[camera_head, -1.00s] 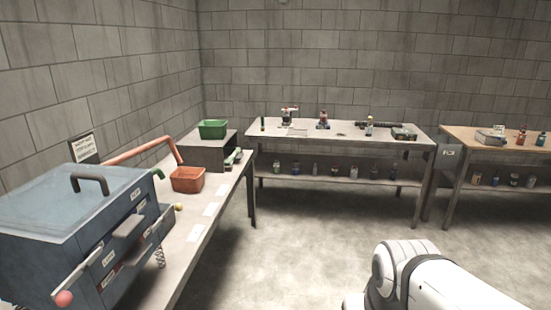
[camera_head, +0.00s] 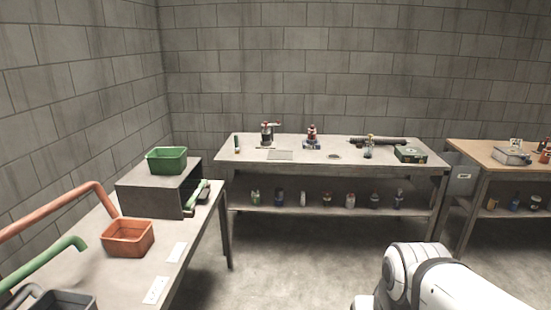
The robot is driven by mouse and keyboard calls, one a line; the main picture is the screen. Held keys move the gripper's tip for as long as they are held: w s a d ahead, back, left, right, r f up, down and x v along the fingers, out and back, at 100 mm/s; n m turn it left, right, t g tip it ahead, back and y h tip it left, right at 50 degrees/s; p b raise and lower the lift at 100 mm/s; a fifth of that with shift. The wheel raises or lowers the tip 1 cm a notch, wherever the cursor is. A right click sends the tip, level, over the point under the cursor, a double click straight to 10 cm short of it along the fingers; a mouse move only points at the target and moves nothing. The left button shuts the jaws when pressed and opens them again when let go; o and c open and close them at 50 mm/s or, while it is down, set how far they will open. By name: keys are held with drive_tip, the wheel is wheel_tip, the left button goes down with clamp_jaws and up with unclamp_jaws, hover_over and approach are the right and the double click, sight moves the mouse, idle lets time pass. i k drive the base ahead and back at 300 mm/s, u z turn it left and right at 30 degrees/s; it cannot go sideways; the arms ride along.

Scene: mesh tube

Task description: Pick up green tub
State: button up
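The green tub (camera_head: 167,161) is a small open box with sloped sides. It stands upright on top of a dark grey box-shaped stand (camera_head: 150,191) at the far end of the left table. My white arm shows at the lower right, well apart from the tub. My gripper is outside the view, so its state is hidden.
The left table (camera_head: 205,236) also holds an orange tub (camera_head: 128,237), an orange pipe (camera_head: 62,203), a green pipe (camera_head: 42,261) and a dark tub (camera_head: 62,300). A workbench (camera_head: 300,152) stands against the back wall. The floor (camera_head: 290,262) between is clear.

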sight(161, 161)
drive_tip(key=u, duration=0.25)
drive_tip(key=i, duration=1.55)
drive_tip(key=u, duration=0.9)
drive_tip(key=i, duration=1.7)
drive_tip(key=u, duration=0.65)
